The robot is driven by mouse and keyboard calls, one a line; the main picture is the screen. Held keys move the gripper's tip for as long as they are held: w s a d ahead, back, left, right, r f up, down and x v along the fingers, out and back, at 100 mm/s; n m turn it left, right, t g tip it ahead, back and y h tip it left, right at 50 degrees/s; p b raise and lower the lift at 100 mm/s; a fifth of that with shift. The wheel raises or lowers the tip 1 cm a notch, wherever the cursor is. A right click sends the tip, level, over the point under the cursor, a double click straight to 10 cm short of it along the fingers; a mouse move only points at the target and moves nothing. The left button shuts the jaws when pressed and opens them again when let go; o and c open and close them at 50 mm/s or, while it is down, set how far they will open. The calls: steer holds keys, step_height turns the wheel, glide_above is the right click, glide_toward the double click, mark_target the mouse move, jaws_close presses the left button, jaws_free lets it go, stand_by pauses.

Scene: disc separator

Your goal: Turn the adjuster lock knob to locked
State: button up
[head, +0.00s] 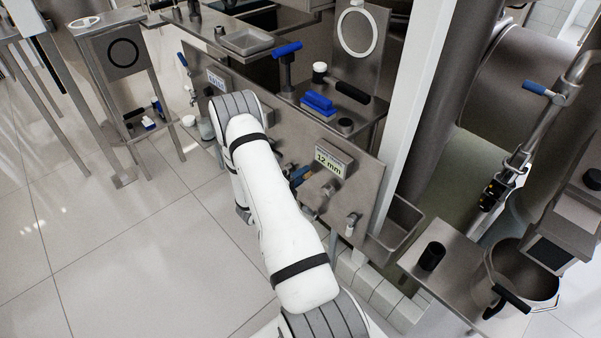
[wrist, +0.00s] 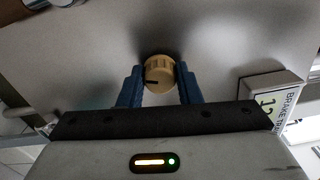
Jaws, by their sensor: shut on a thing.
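A round yellowish knob (wrist: 159,74) with a dark pointer line stands out from a steel panel (wrist: 215,50) in the wrist view. The line points left in that picture. No lettering shows beside the knob, so I cannot tell which position it marks. My gripper (wrist: 160,80) has its two blue fingers on either side of the knob, shut on it. In the head view my gripper (head: 299,177) is at the panel (head: 367,183), partly behind my white arm, and I cannot make out the knob there.
A display box (head: 328,163) reading 12 mm is on the panel right of my gripper; it also shows in the wrist view (wrist: 268,98). A small fitting (head: 351,224) sticks out lower right. A shelf (head: 367,112) above holds a blue brush (head: 318,103).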

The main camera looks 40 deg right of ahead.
steer(key=shift+n+p, duration=0.7)
steer(key=shift+n, duration=1.1)
steer(key=o, duration=1)
steer(key=shift+c, duration=0.2)
steer(key=a, duration=0.7)
steer(key=shift+s+a, duration=0.3)
steer(key=shift+a, duration=0.05)
